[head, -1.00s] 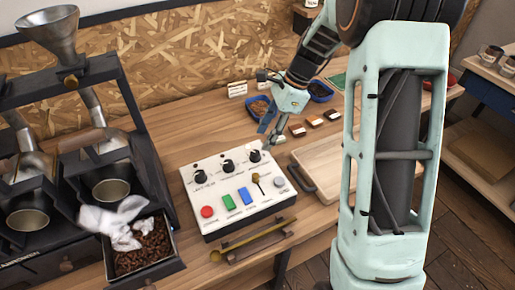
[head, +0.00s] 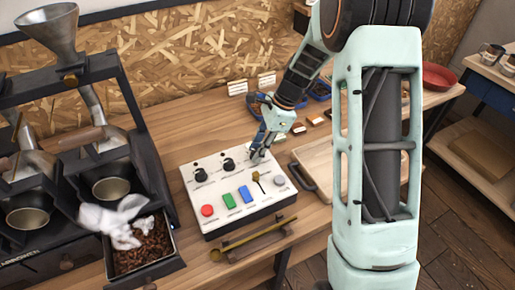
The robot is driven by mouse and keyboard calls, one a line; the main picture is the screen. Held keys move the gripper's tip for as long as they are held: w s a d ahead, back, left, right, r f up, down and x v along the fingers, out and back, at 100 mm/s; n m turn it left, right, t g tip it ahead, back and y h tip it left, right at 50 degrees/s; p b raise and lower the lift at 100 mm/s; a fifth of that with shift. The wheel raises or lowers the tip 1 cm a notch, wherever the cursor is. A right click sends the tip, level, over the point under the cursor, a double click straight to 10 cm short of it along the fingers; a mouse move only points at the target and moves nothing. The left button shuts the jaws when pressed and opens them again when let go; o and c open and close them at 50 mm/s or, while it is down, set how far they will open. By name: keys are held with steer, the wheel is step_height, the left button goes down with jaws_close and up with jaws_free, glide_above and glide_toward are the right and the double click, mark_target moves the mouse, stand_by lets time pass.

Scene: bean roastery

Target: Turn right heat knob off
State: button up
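A white control box (head: 206,194) lies on the wooden bench in the head view. Along its back are black knobs: a left knob (head: 200,175) and a middle knob (head: 228,164). The right heat knob sits at the box's back right corner and is mostly hidden behind my gripper (head: 259,152). My gripper points down over that corner, its fingertips at or just above the right knob. I cannot tell whether they touch or grip it. The knob's pointer is not visible.
In front of the knobs are a red button (head: 207,211), a green switch (head: 229,201), a blue switch (head: 245,194), a small lever (head: 258,184) and a grey button (head: 279,180). A wooden tray (head: 318,166) stands close right. The roaster (head: 150,160) stands left.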

steer(key=c, duration=0.4)
steer(key=shift+c, duration=0.2)
steer(key=shift+n, duration=0.3)
steer(key=n+g+p, duration=0.1)
steer(key=n, duration=0.1)
steer(key=n+g+p, duration=0.1)
steer(key=n, duration=0.2)
steer(key=shift+w+n+h, duration=0.2)
steer(key=shift+n+h, duration=0.1)
steer(key=shift+h, duration=0.1)
steer(key=n+h, duration=0.1)
steer(key=n, duration=0.2)
steer(key=n+g+h, duration=0.1)
steer(key=n, duration=0.1)
steer(key=shift+w+a+n+p, duration=0.1)
steer(key=shift+a+n+p, duration=0.05)
steer(key=shift+n+p, duration=0.25)
steer(key=shift+g, duration=0.3)
steer(key=o, duration=1.2)
steer(key=shift+c, duration=0.2)
